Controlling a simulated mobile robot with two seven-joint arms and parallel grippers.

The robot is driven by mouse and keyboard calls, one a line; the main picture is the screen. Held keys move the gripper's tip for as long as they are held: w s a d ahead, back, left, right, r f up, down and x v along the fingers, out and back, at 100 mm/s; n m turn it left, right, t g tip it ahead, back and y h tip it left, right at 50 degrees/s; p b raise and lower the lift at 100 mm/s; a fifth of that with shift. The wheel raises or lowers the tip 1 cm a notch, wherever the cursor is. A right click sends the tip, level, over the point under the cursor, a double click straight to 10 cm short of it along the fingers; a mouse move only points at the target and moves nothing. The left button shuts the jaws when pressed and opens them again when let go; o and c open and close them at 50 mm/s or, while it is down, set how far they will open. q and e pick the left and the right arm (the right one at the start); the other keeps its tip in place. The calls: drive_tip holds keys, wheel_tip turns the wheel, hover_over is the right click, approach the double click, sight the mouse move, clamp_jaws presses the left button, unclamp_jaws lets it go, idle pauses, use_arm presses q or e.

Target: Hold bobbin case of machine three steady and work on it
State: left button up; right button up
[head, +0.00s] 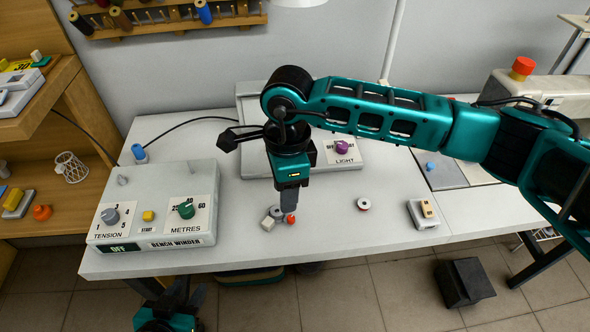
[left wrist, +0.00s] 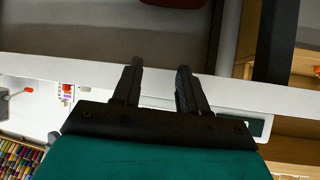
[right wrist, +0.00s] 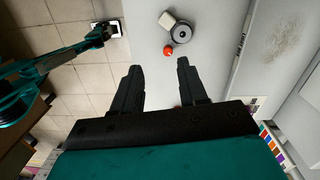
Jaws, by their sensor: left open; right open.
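A small grey metal round part (head: 275,212), which may be the bobbin case, lies on the white bench. A pale cube (head: 267,222) and a small orange-red piece (head: 291,221) lie beside it. In the right wrist view the round part (right wrist: 181,34) shows a dark centre, with the cube (right wrist: 168,20) and orange piece (right wrist: 168,50) near it. My right gripper (head: 289,205) points down close to these parts, open and empty; its fingers (right wrist: 158,68) are short of them. My left gripper (head: 183,292) is low before the bench's front edge, open and empty (left wrist: 159,70).
A bench winder (head: 155,205) stands at left, a lamp control box (head: 342,150) behind. A pale machine (head: 560,95) with a red knob (head: 523,68) stands at far right.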

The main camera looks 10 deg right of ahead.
use_arm(q)
drive_tip(key=shift+c, duration=0.7)
drive_tip(key=m+h, duration=0.6)
drive_tip(key=h, duration=0.1)
approach(269, 219)
drive_tip(key=shift+g, duration=0.4)
drive_tip(key=x, duration=0.9)
drive_tip(key=shift+w+r, duration=0.2)
drive_tip(key=shift+r, duration=0.1)
clamp_jaws()
